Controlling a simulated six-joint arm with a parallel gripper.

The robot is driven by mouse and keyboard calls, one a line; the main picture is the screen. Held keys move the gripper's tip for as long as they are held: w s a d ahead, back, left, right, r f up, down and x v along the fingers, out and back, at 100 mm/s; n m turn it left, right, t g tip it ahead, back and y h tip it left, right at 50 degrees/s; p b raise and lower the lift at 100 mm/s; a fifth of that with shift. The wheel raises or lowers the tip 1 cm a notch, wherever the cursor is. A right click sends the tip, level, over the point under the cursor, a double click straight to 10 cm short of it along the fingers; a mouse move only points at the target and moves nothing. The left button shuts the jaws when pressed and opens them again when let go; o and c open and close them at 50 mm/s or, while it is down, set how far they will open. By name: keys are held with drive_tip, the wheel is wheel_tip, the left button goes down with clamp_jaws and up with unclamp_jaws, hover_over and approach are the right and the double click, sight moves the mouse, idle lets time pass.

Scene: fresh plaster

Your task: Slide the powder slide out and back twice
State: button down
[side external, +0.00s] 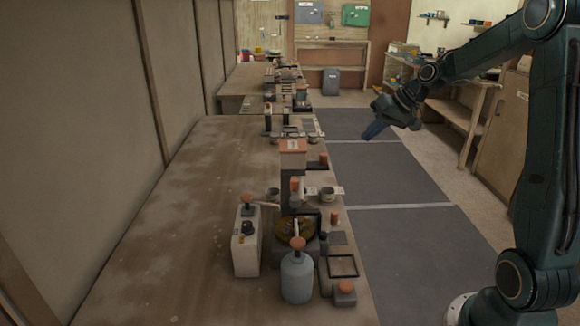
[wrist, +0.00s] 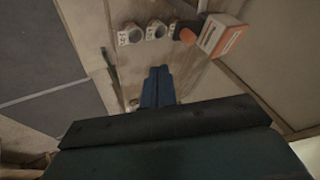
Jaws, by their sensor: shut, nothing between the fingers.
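My gripper (side external: 372,132) is shut and empty, held in the air over the grey floor mats to the right of the long bench. Its blue fingers (wrist: 159,72) lie together in the wrist view, with bench items beyond them. I cannot tell for sure which part is the powder slide. A tall dark column with an orange top (side external: 293,146) stands on the bench, with small dark and orange-topped parts at its foot. In the wrist view an orange and white block (wrist: 222,38) and an orange knob (wrist: 186,35) show at upper right. The gripper touches none of these.
A grey bottle (side external: 297,277) and a white box with a black knob (side external: 247,240) stand at the near end of the bench (side external: 170,230). A black square frame (side external: 342,266) lies by its right edge. Small labelled cups (wrist: 131,35) show in the wrist view. The bench's left side is clear.

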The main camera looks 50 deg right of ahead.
drive_tip(key=w+a+f, duration=0.4)
drive_tip(key=w+f, duration=0.2)
drive_tip(key=shift+w+a, duration=0.3)
drive_tip(key=shift+a, duration=0.05)
idle(0.4)
